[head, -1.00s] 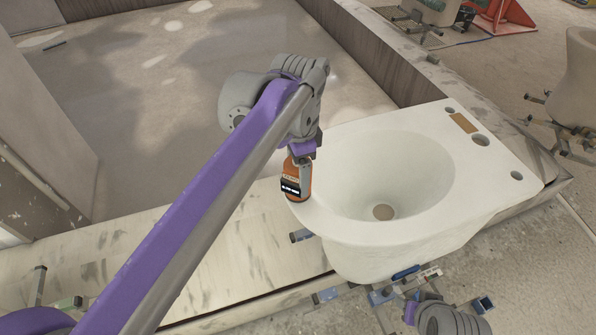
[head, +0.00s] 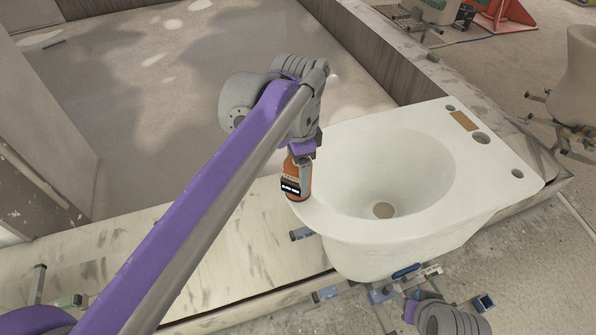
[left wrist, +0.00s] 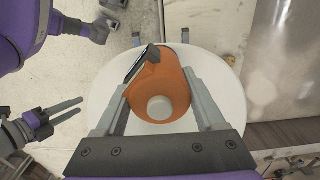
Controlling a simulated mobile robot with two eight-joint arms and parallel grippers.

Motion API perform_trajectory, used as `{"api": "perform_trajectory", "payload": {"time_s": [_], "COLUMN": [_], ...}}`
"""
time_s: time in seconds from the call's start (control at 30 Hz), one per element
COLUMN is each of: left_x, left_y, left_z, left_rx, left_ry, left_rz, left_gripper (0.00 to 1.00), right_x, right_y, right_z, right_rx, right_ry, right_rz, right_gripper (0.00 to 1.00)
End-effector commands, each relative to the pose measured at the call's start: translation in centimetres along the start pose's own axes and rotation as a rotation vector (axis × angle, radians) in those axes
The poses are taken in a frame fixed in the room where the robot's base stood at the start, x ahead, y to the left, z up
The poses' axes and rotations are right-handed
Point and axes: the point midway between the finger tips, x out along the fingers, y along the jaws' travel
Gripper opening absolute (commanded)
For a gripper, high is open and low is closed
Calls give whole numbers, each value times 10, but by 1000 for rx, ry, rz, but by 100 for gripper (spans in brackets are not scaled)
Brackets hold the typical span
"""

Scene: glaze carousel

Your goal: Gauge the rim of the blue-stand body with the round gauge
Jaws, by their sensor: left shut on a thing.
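A white basin-shaped body (head: 455,205) stands on a stand with blue parts (head: 385,293) below its front. My left gripper (head: 299,160) is shut on the orange round gauge (head: 293,196), which has a dark display with small lit characters that I cannot read. The gauge is upright at the left edge of the body's rim; I cannot tell whether it presses on it. In the left wrist view the gauge (left wrist: 160,88) sits between the two fingers, with the white rim (left wrist: 230,85) around and beneath it. My right gripper (left wrist: 75,108) is open and empty, beside the body.
A low pale ledge (head: 140,245) runs behind and left of the body. Behind it is a walled area with a mottled floor (head: 150,110). A second pale body (head: 575,75) stands on its own stand at the far right. Red equipment (head: 505,15) is at the top right.

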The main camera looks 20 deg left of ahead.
Motion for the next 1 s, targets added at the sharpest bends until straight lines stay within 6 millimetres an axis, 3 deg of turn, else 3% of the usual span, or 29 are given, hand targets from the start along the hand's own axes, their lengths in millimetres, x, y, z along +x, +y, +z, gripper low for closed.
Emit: {"api": "perform_trajectory", "payload": {"time_s": [0.2, 0.23, 0.37, 0.67, 0.77, 1.0], "left_x": [0, 0, 0, -3, -14, -63], "left_y": [0, 0, 0, 0, 0, 0], "left_z": [0, 0, 0, 0, 0, 0], "left_rx": [0, 0, 0, 0, 0, 0], "left_ry": [0, 0, 0, 0, 0, 0], "left_rz": [0, 0, 0, 0, 0, -1], "left_gripper": [14, 77, 100, 100, 100, 100], "right_x": [0, 0, 0, 0, -2, -6], "right_y": [0, 0, 0, 0, 0, 0], "right_z": [0, 0, 0, 0, -1, -5], "right_rx": [0, 0, 0, 0, 0, 0], "right_ry": [0, 0, 0, 0, 1, 3], "right_rz": [0, 0, 0, 0, 0, 0], "right_gripper": [50, 50, 50, 50, 50, 50]}}
